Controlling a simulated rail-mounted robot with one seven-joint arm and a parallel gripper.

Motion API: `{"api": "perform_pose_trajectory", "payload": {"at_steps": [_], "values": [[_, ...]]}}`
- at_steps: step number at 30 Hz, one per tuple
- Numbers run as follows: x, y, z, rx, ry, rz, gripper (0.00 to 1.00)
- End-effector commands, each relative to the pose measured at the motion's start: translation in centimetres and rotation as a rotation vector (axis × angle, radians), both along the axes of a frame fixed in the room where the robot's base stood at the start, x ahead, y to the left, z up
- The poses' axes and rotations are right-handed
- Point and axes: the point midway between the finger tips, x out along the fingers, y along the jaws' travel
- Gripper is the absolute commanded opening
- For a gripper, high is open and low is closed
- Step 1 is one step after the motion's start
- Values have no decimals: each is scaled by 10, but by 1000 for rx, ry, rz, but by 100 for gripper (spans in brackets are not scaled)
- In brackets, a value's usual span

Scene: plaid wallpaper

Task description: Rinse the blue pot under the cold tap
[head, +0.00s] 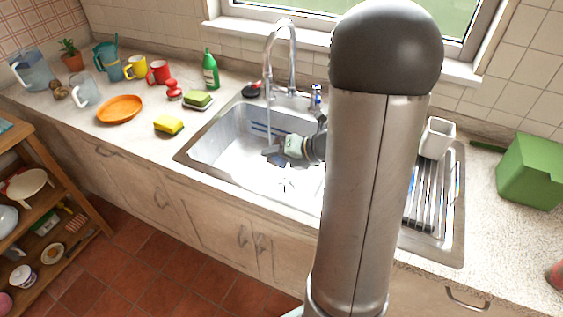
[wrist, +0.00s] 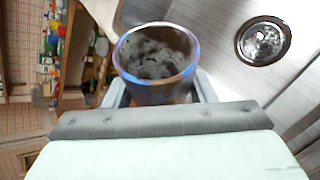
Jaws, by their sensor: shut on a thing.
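The blue pot (wrist: 155,88) has a bluish rim and dark grime inside. It sits between the fingers of my gripper (wrist: 155,95) in the wrist view, its open mouth facing the camera. In the head view my gripper (head: 277,154) is low inside the sink basin (head: 222,152), and only a small dark-blue part of the pot (head: 279,161) shows. The curved tap spout (head: 281,24) stands behind it. A thin pale stream appears to fall from the spout close to the pot; whether it enters the pot is unclear. A tap handle with a blue mark (head: 316,95) stands right of the spout.
The drain (wrist: 263,41) shows on the basin floor. My arm hides the sink's right part.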

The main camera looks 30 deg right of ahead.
Motion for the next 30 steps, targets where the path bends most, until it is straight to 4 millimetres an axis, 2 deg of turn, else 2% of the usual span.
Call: {"api": "perform_pose_trajectory", "payload": {"at_steps": [30], "values": [[96, -28, -25, -1, -1, 2, 26]]}}
